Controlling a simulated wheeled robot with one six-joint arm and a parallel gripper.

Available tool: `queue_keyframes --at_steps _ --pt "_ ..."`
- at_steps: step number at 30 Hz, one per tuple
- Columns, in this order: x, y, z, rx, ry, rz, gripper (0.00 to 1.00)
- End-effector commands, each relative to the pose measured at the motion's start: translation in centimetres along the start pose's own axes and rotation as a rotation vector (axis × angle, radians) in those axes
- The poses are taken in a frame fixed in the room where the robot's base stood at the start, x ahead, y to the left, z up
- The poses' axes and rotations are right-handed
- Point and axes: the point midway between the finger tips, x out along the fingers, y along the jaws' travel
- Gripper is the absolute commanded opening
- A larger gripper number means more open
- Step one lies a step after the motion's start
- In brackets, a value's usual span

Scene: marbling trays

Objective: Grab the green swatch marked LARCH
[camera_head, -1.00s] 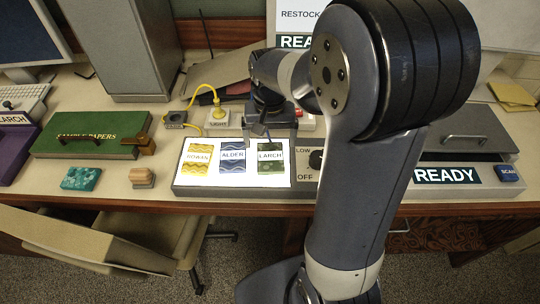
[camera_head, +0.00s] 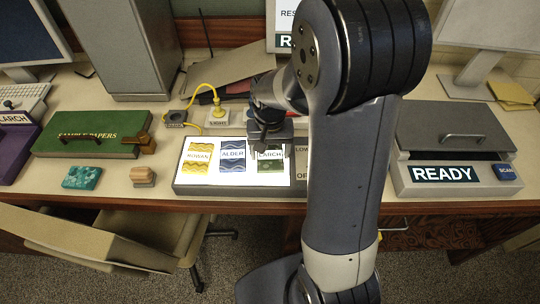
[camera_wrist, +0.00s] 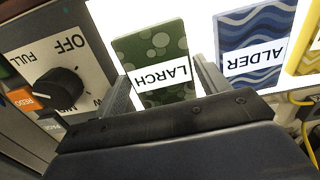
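The green LARCH swatch (camera_head: 270,166) lies flat at the right end of a lit white panel (camera_head: 208,177), with its label partly covered by my gripper (camera_head: 268,149). In the wrist view the green swatch (camera_wrist: 152,43) has pale round spots and an upside-down LARCH label. My gripper (camera_wrist: 165,82) is open there, with one finger on each side of the swatch's label end. Nothing is held. I cannot tell whether the fingertips touch the panel. The blue wavy ALDER swatch (camera_head: 232,163) lies beside it, and the yellow ROWAN swatch (camera_head: 196,167) is farther left.
A dial (camera_wrist: 58,88) marked OFF stands close beside the panel's LARCH end. A yellow cable (camera_head: 203,101) runs behind the panel. A green sample papers case (camera_head: 88,140) and a teal block (camera_head: 82,177) are at left. A grey machine marked READY (camera_head: 455,176) is at right.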

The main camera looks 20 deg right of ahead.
Motion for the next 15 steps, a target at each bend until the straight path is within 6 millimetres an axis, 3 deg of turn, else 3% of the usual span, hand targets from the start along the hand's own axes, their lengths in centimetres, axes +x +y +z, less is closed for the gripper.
queue_keyframes --at_steps 10,15 --pt "-0.02 0.00 -0.01 0.000 0.000 0.000 0.42" --pt "-0.04 0.00 -0.01 0.000 0.000 0.000 0.42"
